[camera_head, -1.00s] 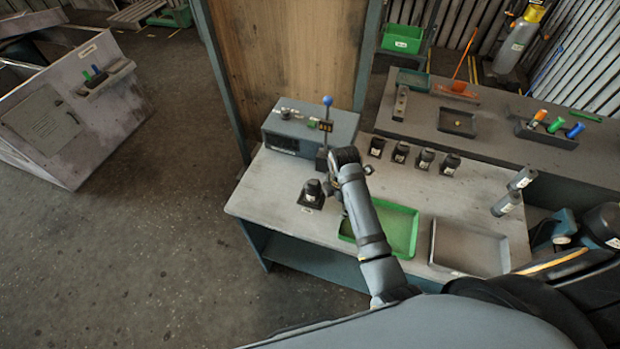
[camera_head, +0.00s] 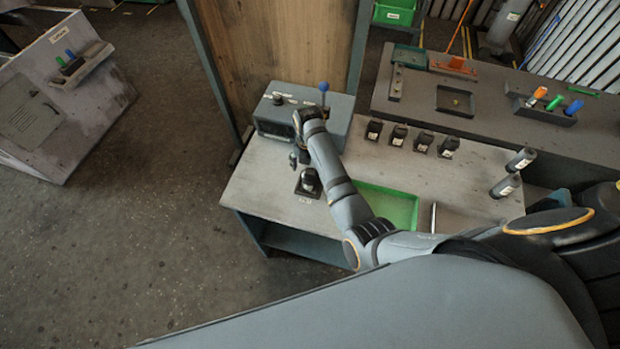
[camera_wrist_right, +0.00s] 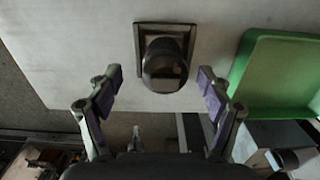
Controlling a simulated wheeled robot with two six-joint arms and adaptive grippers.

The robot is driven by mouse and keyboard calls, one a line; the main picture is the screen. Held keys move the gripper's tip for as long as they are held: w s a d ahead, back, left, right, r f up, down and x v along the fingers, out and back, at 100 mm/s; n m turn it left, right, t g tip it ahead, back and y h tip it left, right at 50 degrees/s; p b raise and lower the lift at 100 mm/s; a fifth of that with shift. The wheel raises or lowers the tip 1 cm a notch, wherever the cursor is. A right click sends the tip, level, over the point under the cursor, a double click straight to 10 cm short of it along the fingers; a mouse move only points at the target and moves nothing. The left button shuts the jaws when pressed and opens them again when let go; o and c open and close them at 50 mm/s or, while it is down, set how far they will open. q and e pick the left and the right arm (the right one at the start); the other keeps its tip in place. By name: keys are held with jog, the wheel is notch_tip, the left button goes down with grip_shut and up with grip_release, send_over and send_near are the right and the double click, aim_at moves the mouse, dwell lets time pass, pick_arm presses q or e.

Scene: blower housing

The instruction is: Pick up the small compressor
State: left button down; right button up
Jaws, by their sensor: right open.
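A small dark unit with a rounded top on a square base (camera_head: 308,184), seemingly the small compressor, stands upright near the left end of the grey workbench (camera_head: 262,180). A label lies in front of it. My right gripper (camera_head: 298,158) is just behind and above it in the head view, partly hidden by my wrist. In the right wrist view my gripper (camera_wrist_right: 160,80) is open, its purple-padded fingers on either side of the compressor's rounded top (camera_wrist_right: 165,66). The fingers appear apart from it, with nothing held. My left gripper is out of view.
A grey control box (camera_head: 325,105) with a blue-knobbed lever stands behind. A green tray (camera_head: 395,205) lies to the right, partly behind my arm. Several small black blocks (camera_head: 398,137) line the bench's back. Two grey cylinders (camera_head: 507,186) stand at the right.

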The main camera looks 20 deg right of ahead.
aim_at(310, 178)
jog(key=shift+s+f, duration=0.15)
jog(key=shift+f, duration=0.05)
jog(key=f+b, duration=0.1)
jog(key=s+f+b, duration=0.1)
jog(key=f, duration=0.1)
jog(key=shift+f, duration=0.2)
jog(key=shift+w+f+b, duration=0.15)
jog(key=shift+f+b, duration=0.65)
jog(key=shift+b, duration=0.3)
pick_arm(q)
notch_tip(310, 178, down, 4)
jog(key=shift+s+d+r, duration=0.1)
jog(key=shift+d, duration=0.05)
pick_arm(e)
jog(key=shift+w+r, duration=0.1)
jog(key=shift+r, duration=0.1)
grip_shut()
